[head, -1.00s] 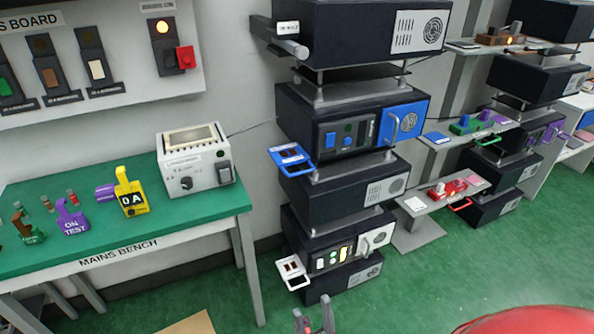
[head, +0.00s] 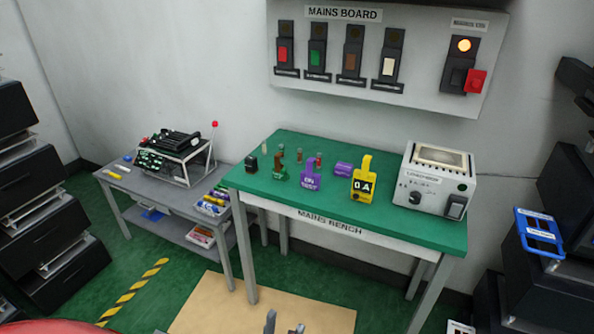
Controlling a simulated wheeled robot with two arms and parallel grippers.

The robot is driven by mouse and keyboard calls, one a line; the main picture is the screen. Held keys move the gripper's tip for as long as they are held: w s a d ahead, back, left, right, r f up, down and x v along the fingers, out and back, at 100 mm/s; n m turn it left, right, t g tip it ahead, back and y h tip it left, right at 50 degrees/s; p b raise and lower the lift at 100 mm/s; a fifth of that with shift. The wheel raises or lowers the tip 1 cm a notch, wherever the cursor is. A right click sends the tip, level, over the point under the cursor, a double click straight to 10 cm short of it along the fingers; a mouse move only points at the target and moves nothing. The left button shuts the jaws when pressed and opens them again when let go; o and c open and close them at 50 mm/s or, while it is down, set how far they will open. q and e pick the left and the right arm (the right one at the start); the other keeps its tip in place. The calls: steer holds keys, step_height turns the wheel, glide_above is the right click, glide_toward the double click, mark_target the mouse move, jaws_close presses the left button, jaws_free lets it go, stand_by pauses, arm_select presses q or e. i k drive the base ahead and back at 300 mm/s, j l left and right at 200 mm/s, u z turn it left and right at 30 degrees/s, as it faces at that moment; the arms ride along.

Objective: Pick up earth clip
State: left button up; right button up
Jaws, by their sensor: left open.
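The green-topped mains bench (head: 340,218) stands in the middle of the head view. A small brown and green piece (head: 279,166) stands near its left end; it may be the earth clip, but its label is too small to read. My right gripper is out of view.
A grey instrument box (head: 434,180) sits at the bench's right end. The mains board (head: 400,75) hangs above. A low grey table (head: 125,184) with bins stands at left. Dark racks flank both sides. A tan mat (head: 220,305) lies on open floor before the bench.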

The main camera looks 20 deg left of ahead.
mark_target(280, 173)
steer(key=i+j, duration=0.15)
steer(key=j, duration=0.25)
steer(key=i+j, duration=0.2)
steer(key=j, duration=0.15)
steer(key=i+j, duration=0.15)
steer(key=j, duration=0.25)
steer(key=i+j, duration=0.2)
steer(key=j, duration=0.2)
steer(key=i+j, duration=0.15)
steer(key=j, duration=0.2)
steer(key=i+j, duration=0.2)
steer(key=j, duration=0.2)
